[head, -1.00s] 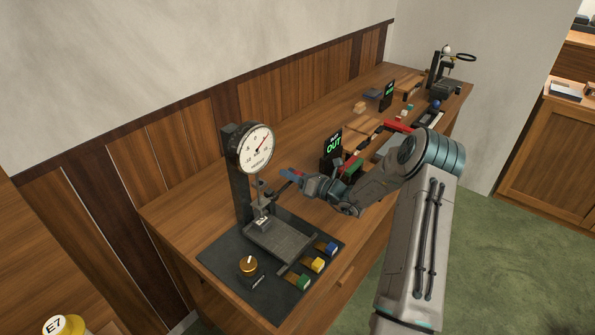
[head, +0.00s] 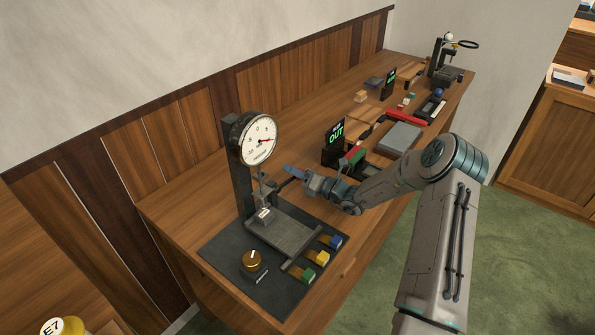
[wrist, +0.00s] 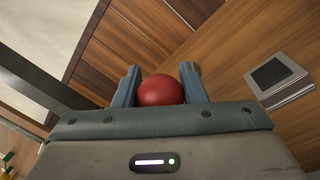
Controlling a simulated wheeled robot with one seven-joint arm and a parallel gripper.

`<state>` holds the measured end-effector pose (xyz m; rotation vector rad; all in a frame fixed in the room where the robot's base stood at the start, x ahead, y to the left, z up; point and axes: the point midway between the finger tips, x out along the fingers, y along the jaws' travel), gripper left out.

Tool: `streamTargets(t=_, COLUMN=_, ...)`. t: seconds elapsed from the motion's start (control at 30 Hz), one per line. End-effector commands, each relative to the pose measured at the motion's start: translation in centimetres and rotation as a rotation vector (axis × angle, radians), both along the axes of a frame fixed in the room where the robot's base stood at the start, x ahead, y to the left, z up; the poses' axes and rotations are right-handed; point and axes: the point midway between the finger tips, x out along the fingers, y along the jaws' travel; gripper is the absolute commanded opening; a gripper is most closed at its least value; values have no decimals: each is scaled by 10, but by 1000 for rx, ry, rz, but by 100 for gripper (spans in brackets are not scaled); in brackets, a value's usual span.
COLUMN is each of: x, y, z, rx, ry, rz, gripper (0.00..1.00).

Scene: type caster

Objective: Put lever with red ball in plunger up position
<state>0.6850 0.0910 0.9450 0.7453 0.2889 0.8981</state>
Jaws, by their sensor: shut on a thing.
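The dial gauge (head: 260,139) stands on a dark post above a flat black base (head: 225,251). In the head view, its lever (head: 282,183) runs out to the right of the stem, below the dial, toward my gripper (head: 292,173). In the wrist view, the red ball (wrist: 160,90) sits between the two blue fingers of my gripper (wrist: 160,84), which are shut on it. In the head view the ball is hidden by the fingers. A small block (head: 264,214) sits under the stem on the base.
A black display reading OUT (head: 335,140) stands just behind my gripper. A grey tray (head: 400,139) and more devices lie farther along the bench.

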Motion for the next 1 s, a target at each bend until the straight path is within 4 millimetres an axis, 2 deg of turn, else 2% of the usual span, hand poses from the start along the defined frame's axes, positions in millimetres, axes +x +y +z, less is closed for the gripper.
streamTargets(t=0.03, x=-6, y=2, z=-13, rx=-10, ry=22, rz=9, gripper=43)
streamTargets(t=0.1, x=-6, y=2, z=-12, rx=-9, ry=21, rz=9, gripper=59)
streamTargets(t=0.77, x=-3, y=-3, z=-6, rx=-5, ry=11, rz=0, gripper=59)
streamTargets(t=0.87, x=-7, y=-10, z=-7, rx=-5, ry=11, rz=-3, gripper=59)
streamTargets(t=1.0, x=-21, y=-29, z=-9, rx=-4, ry=11, rz=-5, gripper=59)
